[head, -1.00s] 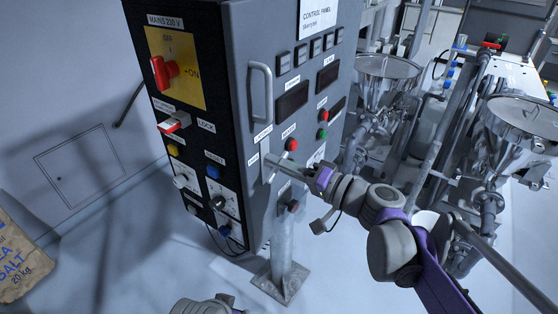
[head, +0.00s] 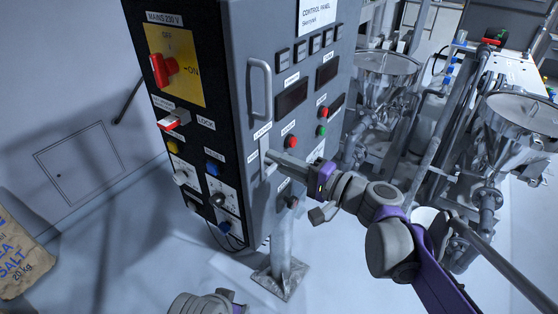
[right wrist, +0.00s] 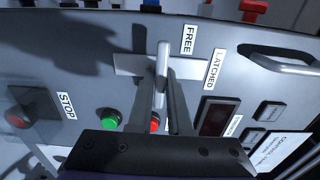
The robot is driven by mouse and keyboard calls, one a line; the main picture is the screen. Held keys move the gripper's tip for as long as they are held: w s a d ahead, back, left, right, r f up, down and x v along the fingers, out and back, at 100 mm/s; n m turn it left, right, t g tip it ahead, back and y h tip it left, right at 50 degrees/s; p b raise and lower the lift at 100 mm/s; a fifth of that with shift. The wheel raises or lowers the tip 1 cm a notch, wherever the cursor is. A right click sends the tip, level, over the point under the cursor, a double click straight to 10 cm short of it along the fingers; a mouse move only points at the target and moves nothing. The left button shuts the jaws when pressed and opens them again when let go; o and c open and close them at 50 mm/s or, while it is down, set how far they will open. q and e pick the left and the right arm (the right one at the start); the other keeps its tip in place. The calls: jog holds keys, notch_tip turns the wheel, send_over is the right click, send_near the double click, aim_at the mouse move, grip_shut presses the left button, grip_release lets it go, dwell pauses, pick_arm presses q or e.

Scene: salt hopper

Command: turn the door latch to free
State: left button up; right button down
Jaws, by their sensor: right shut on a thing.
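The door latch (right wrist: 163,58) is a pale lever on a flat light plate, on the grey cabinet door. It also shows in the head view (head: 265,165), partly hidden by my gripper. In the right wrist view the lever lies across the plate, its upper end beside the FREE label (right wrist: 189,39). The LATCHED label (right wrist: 215,68) is at the plate's right end. My right gripper (right wrist: 165,98) is shut on the lever, one finger on each side; it shows in the head view too (head: 279,161). Of my left arm only a part shows at the bottom edge; its fingertips are out of sight.
A door handle (head: 260,90) stands out above the latch. A red button (head: 291,142) and a green button (head: 322,131) sit close to my right gripper. The red mains switch (head: 163,69) is on the black side panel. Steel hoppers (head: 388,64) stand at the right.

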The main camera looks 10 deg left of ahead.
jog(key=c, duration=0.8)
grip_release()
jog(key=shift+c, duration=0.2)
jog(key=v, duration=1.1)
jog(key=shift+b, duration=0.3)
jog(key=shift+a, duration=0.1)
